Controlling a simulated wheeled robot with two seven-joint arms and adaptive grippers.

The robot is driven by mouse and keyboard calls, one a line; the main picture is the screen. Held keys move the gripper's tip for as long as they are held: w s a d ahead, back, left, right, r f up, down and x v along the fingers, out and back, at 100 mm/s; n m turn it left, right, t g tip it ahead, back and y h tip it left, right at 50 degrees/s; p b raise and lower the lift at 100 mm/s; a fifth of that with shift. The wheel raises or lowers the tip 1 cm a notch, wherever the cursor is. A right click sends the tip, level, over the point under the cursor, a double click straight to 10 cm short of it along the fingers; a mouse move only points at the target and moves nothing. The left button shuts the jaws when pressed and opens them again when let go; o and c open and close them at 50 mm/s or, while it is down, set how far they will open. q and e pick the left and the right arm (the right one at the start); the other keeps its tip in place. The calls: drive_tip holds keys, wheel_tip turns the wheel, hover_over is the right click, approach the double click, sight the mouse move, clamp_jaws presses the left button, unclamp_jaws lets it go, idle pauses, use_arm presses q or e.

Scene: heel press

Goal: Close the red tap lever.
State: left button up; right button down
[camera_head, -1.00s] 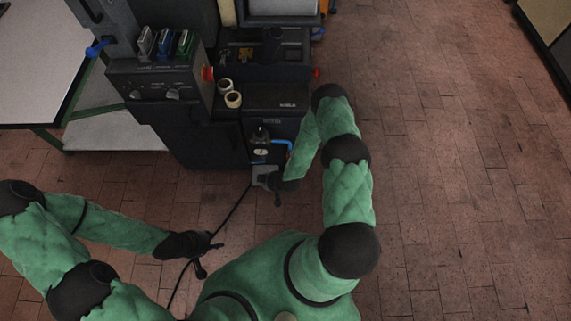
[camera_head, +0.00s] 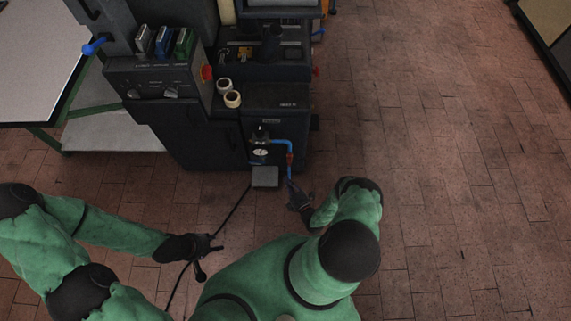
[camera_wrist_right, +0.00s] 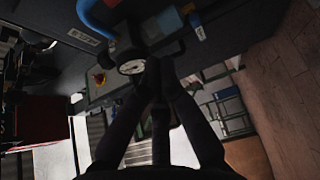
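A small red piece (camera_head: 290,158), which looks like the tap lever, sits on the blue hose (camera_head: 283,142) at the lower front right of the dark press (camera_head: 275,98). My right gripper (camera_head: 292,186) is just below it in the head view, close to the blue hose's lower end. Its fingertips (camera_wrist_right: 154,66) come together in the right wrist view, with nothing visible between them. I cannot tell whether they touch the tap. The lever is not clearly visible in the wrist view. My left gripper (camera_head: 219,243) is empty with fingers apart, low over the floor at left.
A round gauge (camera_head: 261,153) is left of the hose; it also shows behind my fingertips in the wrist view (camera_wrist_right: 131,67). A grey pedal (camera_head: 265,178) stands below, with a black cable (camera_head: 233,209). Two tape rolls (camera_head: 232,99) sit on the press. The brick floor at right is clear.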

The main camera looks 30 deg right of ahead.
sight(290, 160)
drive_tip(key=shift+w, duration=0.1)
drive_tip(key=w+b, duration=0.3)
drive_tip(key=w, duration=0.7)
drive_tip(key=d, duration=0.1)
drive_tip(key=s+d, duration=0.1)
drive_tip(key=d+b, duration=0.1)
drive_tip(key=d, duration=0.1)
drive_tip(key=shift+s, duration=0.3)
drive_tip(key=shift+s, duration=0.1)
